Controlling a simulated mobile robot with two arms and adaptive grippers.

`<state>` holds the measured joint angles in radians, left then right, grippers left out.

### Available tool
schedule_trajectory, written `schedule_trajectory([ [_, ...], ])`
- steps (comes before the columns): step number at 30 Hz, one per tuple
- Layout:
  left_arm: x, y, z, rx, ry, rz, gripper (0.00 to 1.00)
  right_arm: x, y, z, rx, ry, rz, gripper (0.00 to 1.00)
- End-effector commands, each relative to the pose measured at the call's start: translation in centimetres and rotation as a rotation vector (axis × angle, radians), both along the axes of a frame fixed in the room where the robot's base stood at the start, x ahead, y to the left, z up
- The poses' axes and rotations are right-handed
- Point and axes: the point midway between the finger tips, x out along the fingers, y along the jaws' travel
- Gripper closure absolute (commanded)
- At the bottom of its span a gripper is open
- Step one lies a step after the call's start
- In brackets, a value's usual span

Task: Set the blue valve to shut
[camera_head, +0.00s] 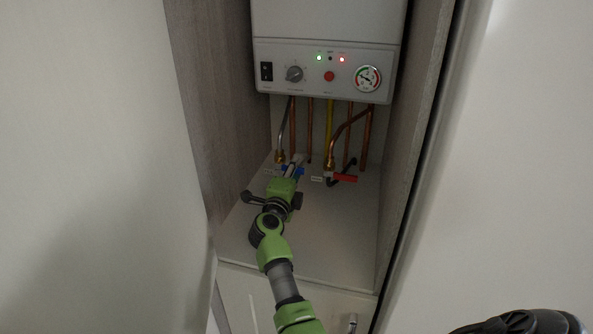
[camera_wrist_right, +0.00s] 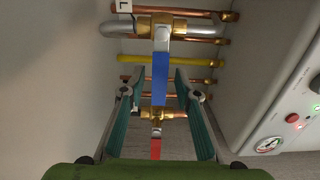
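The blue valve's lever (camera_head: 299,171) is on a pipe low at the back of the cabinet, left of the red valve. In the right wrist view the blue lever (camera_wrist_right: 160,80) hangs from a brass body (camera_wrist_right: 162,27) and appears crosswise to its pipe. My right gripper (camera_head: 290,172) reaches in from the front. In the wrist view its two fingers (camera_wrist_right: 159,76) are apart, one on each side of the blue lever, with visible gaps. In the head view the gripper partly hides the blue valve.
A red valve lever (camera_head: 345,178) sits to the right, and it also shows below the blue one in the wrist view (camera_wrist_right: 156,148). A white heater (camera_head: 330,60) with knob and gauge hangs above. Copper and yellow pipes (camera_head: 330,112) run behind. Cabinet walls (camera_head: 222,90) confine both sides.

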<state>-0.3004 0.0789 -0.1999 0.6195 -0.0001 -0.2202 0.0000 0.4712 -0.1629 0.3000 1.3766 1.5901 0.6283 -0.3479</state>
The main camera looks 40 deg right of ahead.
Motion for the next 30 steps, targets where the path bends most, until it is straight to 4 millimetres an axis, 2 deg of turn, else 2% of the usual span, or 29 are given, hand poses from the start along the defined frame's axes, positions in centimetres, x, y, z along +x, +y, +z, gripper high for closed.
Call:
schedule_trajectory([
  [7,0.0,0.2,0.0,0.002,-0.001,-0.001,0.89,-0.1,-0.1,-0.1,-0.001,0.004,-0.003,0.71],
  [11,0.0,0.3,0.0,0.003,-0.001,-0.001,0.89,-0.1,0.0,0.5,0.001,0.002,-0.003,0.71],
  [24,0.1,0.1,0.0,0.001,-0.001,-0.001,0.89,0.0,-0.1,8.4,-0.001,-0.003,-0.002,0.71],
  [30,0.1,0.1,0.0,0.001,-0.001,-0.001,0.89,0.1,-0.1,9.9,-0.002,0.001,-0.002,0.71],
])
